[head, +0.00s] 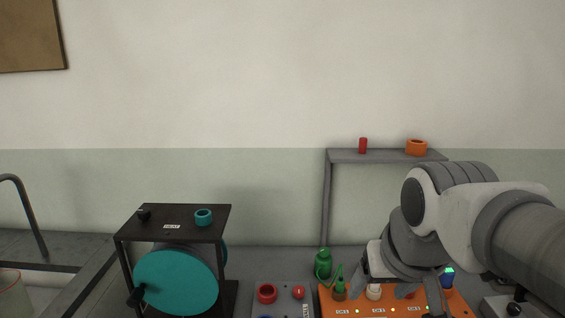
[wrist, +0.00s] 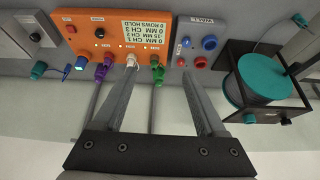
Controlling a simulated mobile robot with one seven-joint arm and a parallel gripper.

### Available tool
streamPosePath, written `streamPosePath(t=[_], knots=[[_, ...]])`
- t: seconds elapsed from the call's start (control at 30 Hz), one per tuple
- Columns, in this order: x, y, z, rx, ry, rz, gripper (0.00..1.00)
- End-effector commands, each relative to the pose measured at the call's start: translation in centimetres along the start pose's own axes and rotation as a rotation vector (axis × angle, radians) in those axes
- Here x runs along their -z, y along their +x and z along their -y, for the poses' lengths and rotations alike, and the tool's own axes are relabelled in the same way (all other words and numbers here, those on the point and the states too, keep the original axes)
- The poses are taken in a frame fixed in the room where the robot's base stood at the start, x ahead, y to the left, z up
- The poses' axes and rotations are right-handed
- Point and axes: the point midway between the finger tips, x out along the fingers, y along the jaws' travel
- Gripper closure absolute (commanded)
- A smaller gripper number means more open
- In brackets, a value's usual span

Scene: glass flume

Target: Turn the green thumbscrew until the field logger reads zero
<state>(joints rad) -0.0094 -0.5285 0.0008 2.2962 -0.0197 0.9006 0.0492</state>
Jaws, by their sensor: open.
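An orange box (wrist: 118,32), which I take for the field logger, shows upside down in the wrist view. Its white label or display (wrist: 146,27) seems to read 0 mm for CH 1 and CH 3 and about -15 mm for CH 2. A small green part (wrist: 158,75), likely the green thumbscrew, stands on a brown fitting at the box's edge; it also shows in the head view (head: 340,283). My gripper (wrist: 161,76) is open and empty. In the wrist view the green part appears between its fingertips; contact cannot be told. In the head view my arm hides part of the orange box (head: 385,308).
White (wrist: 132,60), purple (wrist: 103,68) and blue (wrist: 80,62) fittings stand close beside the green part.

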Motion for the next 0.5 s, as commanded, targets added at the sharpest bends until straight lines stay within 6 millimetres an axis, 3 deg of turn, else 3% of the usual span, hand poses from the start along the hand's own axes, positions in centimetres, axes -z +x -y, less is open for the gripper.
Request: streamPosePath(t=[0.2,0.3,0.5], knots=[[-5.2,-0.2,-0.1,0.008,-0.019,-0.015,0.27],[-6.5,-0.1,-0.2,0.01,-0.024,-0.017,0.27],[-7.3,0.0,-0.2,0.011,-0.028,-0.018,0.27]])
